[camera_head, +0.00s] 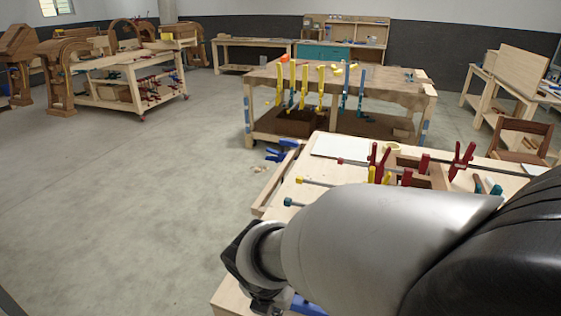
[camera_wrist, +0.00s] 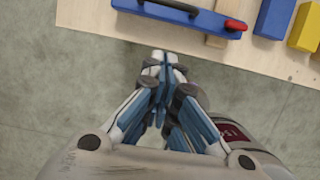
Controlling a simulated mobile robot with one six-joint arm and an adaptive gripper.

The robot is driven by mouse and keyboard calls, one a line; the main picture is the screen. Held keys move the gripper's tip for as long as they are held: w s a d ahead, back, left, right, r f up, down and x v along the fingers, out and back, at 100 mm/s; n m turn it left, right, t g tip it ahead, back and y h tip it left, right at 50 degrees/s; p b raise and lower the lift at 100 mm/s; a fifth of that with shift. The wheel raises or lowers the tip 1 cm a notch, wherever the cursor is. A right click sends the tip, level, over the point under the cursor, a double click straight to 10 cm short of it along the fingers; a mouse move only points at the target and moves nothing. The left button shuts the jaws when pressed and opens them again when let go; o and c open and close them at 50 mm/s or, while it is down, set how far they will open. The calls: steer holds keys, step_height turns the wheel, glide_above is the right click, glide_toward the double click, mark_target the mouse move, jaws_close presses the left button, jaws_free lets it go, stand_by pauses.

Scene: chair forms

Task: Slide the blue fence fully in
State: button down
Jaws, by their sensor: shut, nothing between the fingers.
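The blue fence (camera_wrist: 188,20) is a long blue bar with a dark handle (camera_wrist: 172,5) and a red-tipped lever (camera_wrist: 236,25). In the wrist view it lies at the top, close to the edge of the pale wooden bench top, and its upper part is cut off. A blue piece (camera_head: 308,306), probably the fence, shows at the bottom of the head view, partly behind my arm. My gripper (camera_wrist: 163,62) is shut and empty, its fingertips just below the fence in the wrist view with a small gap between them in the picture.
A blue block (camera_wrist: 274,18) and a yellow block (camera_wrist: 304,28) lie to the right of the fence. The near bench (camera_head: 240,299) carries several clamps, including red ones (camera_head: 378,160). Another table (camera_head: 385,88) with clamps stands behind it. The floor (camera_head: 130,200) at left is clear.

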steer(key=w+d+f+b, duration=0.2)
steer(key=w+f+b, duration=0.2)
steer(key=f, duration=0.3)
steer(key=shift+w+f, duration=0.3)
steer(key=shift+w, duration=0.55)
steer(key=shift+d, duration=0.1)
steer(key=w+d+p, duration=0.3)
steer(key=w+p, duration=0.5)
steer(key=w, duration=0.1)
steer(key=w+d+p, duration=0.4)
steer(key=w+p, duration=0.4)
steer(key=w, duration=0.2)
steer(key=shift+w+p, duration=0.2)
steer(key=shift+p, duration=0.1)
steer(key=shift+s+f, duration=0.1)
